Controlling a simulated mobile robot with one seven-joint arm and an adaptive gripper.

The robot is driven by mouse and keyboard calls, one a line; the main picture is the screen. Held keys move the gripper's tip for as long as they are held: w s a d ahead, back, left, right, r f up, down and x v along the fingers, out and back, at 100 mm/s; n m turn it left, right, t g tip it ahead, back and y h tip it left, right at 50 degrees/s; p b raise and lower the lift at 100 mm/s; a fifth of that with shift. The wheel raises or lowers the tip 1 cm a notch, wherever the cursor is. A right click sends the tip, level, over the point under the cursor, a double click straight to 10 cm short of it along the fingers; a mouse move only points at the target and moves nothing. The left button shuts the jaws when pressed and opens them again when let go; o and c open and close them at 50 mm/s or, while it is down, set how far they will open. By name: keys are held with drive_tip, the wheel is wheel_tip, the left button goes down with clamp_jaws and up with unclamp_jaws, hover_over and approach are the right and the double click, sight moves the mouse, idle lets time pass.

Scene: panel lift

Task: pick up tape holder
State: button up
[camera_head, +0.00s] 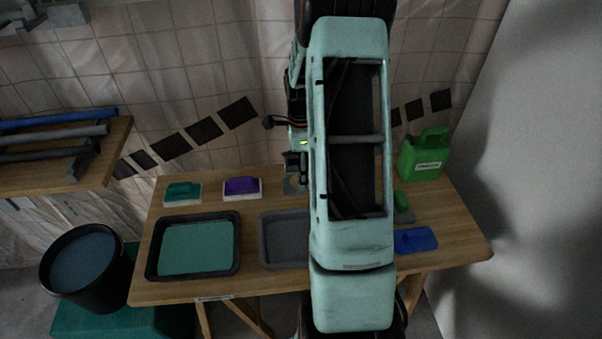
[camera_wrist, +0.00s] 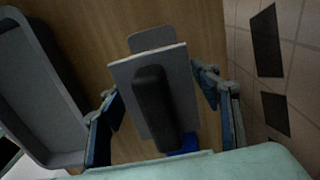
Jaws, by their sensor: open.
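In the wrist view, a grey plate with a dark raised grip (camera_wrist: 155,100) lies between the fingers of my gripper (camera_wrist: 160,92). It may be the tape holder, but I cannot tell for sure. My gripper is open, with one finger on each side of this thing and gaps still visible. A grey piece behind it shows at its upper edge. In the head view, a small grey thing (camera_head: 292,185) shows at the back of the wooden table, just left of my arm. My arm hides much of that area.
A black bucket (camera_head: 88,270) stands left. The tiled wall is close behind.

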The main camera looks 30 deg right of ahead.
drive_tip(key=c, duration=1.2)
drive_tip(key=shift+r, duration=0.1)
drive_tip(key=shift+r, duration=0.5)
wheel_tip(320, 180, up, 2)
drive_tip(key=shift+r, duration=0.25)
drive_tip(key=s+r, duration=0.3)
drive_tip(key=s, duration=0.1)
drive_tip(key=s+r+p, duration=0.1)
drive_tip(key=s+r, duration=0.2)
drive_tip(key=s, duration=0.2)
drive_tip(key=s+r, duration=0.3)
drive_tip(key=s, duration=0.2)
drive_tip(key=shift+a+r, duration=0.15)
drive_tip(key=shift+r, duration=0.05)
